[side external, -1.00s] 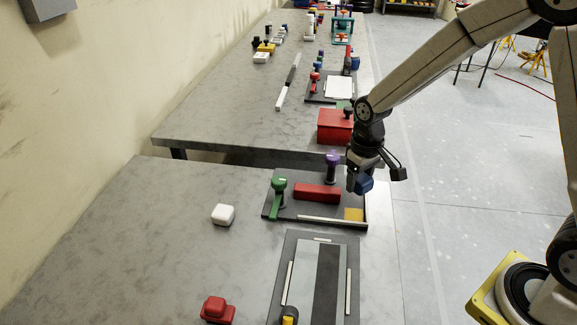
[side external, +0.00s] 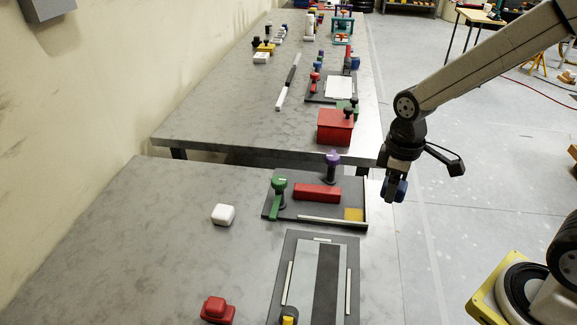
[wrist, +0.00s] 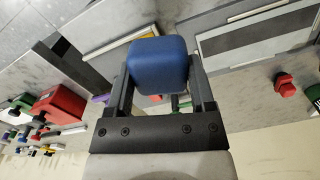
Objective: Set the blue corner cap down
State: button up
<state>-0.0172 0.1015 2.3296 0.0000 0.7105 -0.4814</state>
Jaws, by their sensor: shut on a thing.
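The blue corner cap (wrist: 158,66) is a rounded blue block held between the two fingers of my gripper (wrist: 160,84). In the side external view the blue cap (side external: 401,189) shows partly behind the fingers. My gripper (side external: 391,192) is shut on it and hangs in the air, right of the near table's (side external: 150,225) right edge. The fixture plate beside it (side external: 330,208) bears a red block (side external: 317,193), a green-topped clamp (side external: 278,190), a purple-topped clamp (side external: 332,166) and a yellow square (side external: 353,214).
A white block (side external: 223,215) and a red cap-shaped piece (side external: 216,311) stand on the near table's left part, with bare surface around them. A dark plate with a grey panel (side external: 314,285) lies in front. A red box (side external: 335,127) stands on the far table.

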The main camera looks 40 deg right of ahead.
jog(key=s+n, duration=0.1)
jog(key=s, duration=0.1)
jog(key=s+r+n, duration=0.1)
jog(key=s+n, duration=0.1)
jog(key=s, duration=0.1)
jog(key=shift+s+a+r, duration=0.1)
jog(key=shift+s+r, duration=0.05)
jog(key=w+f, duration=0.2)
jog(key=w, duration=0.2)
jog(key=w+f, duration=0.3)
jog(key=w, duration=0.1)
jog(key=w+f, duration=0.3)
jog(key=w, duration=0.1)
jog(key=shift+w+a, duration=0.1)
jog(key=shift+w, duration=0.05)
jog(key=shift+w+f, duration=0.6)
jog(key=shift+f, duration=0.1)
jog(key=shift+w+f, duration=0.3)
jog(key=shift+f, duration=1.5)
